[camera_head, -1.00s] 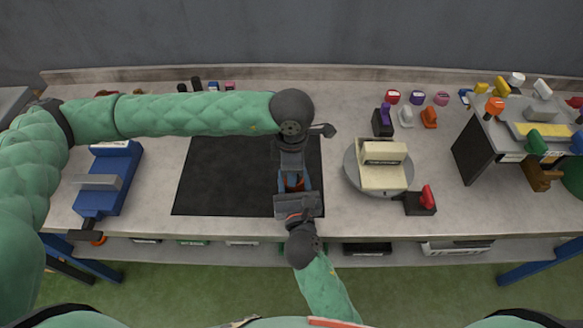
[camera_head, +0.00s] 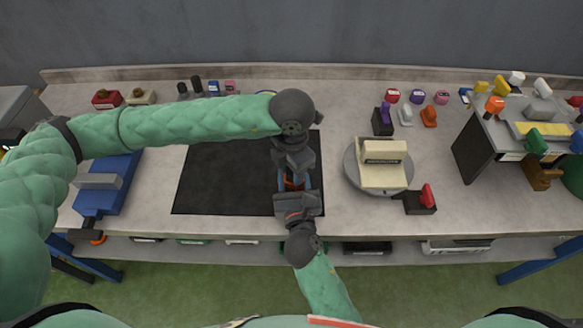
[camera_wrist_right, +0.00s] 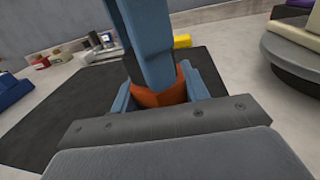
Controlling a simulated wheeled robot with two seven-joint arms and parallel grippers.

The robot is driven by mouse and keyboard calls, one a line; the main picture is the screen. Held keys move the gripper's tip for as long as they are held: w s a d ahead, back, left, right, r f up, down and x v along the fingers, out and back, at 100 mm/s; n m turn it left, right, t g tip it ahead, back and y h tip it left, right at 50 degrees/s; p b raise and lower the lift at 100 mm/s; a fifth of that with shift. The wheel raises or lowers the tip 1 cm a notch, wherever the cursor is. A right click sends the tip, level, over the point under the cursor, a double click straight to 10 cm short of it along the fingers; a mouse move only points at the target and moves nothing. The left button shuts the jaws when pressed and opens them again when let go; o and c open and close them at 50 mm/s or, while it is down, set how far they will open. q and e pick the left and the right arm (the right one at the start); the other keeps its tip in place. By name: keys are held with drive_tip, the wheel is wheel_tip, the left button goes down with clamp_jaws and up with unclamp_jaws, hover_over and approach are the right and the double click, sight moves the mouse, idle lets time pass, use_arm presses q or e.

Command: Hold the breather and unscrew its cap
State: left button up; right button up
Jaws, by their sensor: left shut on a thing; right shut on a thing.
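The breather (camera_head: 293,184) shows as a small orange-brown piece between my two grippers, over the front right part of the black mat (camera_head: 225,180). In the right wrist view the orange piece (camera_wrist_right: 162,97) is angular and partly covered by fingers. My left gripper (camera_head: 292,178) comes down from above and is shut on its top, where the cap is; the blue fingers (camera_wrist_right: 150,60) hide the cap itself. My right gripper (camera_head: 297,190) reaches in from the front and is shut on the breather lower down, one blue finger on each side.
A round turntable (camera_head: 352,178) bearing a cream block (camera_head: 383,175) stands right of the grippers. A black block with a red knob (camera_head: 427,196) is beside it. A blue device (camera_head: 120,175) stands left of the mat. Small coloured parts line the back. The mat's left part is clear.

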use_arm(q)
drive_tip(key=shift+n, duration=0.4)
drive_tip(key=n, duration=0.5)
drive_tip(key=shift+s+d+n, duration=0.1)
drive_tip(key=shift+d+n, duration=0.05)
drive_tip(key=shift+n, duration=0.25)
drive_tip(key=shift+f, duration=0.1)
drive_tip(key=o, duration=1.1)
drive_tip(key=shift+o, duration=0.4)
drive_tip(key=shift+r, duration=2.1)
